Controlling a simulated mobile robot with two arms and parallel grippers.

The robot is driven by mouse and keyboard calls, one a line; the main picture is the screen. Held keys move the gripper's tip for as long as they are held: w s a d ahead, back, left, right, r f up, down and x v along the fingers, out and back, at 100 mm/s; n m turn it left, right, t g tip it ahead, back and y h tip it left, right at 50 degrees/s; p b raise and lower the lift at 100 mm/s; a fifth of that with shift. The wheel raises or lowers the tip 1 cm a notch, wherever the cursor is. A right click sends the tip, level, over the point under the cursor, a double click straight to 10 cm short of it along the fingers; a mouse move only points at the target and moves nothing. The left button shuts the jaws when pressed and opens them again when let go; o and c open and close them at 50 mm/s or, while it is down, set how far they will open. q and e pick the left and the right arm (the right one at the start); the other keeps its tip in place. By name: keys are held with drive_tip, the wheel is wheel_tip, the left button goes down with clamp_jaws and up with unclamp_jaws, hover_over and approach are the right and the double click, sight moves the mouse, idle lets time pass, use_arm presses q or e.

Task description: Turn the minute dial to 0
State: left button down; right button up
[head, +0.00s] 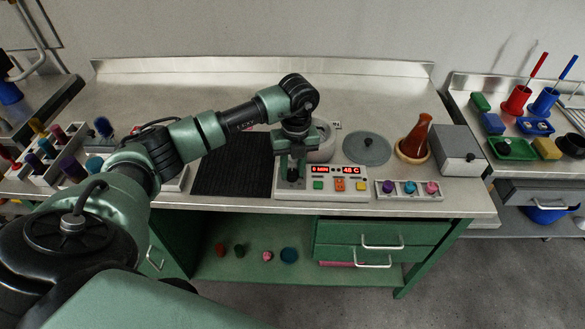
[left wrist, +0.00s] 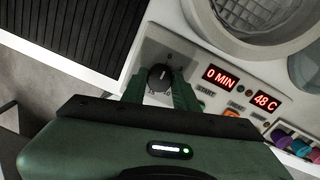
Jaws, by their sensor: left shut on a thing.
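The minute dial (left wrist: 160,77) is a dark round knob on the left part of the oven's light control panel (head: 318,191). My left gripper (left wrist: 160,92) reaches it from above, with its two green fingers on either side of the dial, shut on it. In the head view the left gripper (head: 292,172) covers most of the dial. The minute display (left wrist: 220,78) glows red and reads "0 MIN". The display beside it (left wrist: 265,101) reads "48 C". My right gripper is in neither view.
Green, orange and yellow buttons (head: 340,185) sit right of the dial. A black ribbed mat (head: 232,165) lies left of the panel. A rack of coloured caps (head: 410,189), a flask (head: 416,135) and a grey box (head: 457,150) stand to the right.

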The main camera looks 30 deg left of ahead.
sight(294, 171)
use_arm(q)
drive_tip(key=shift+w+a+r, duration=0.1)
drive_tip(key=shift+r, duration=0.05)
drive_tip(key=c, duration=1.1)
unclamp_jaws()
drive_tip(key=shift+r, duration=0.4)
wheel_tip(294, 171, up, 7)
drive_tip(key=shift+w+f+b, duration=0.1)
drive_tip(key=shift+b, duration=0.75)
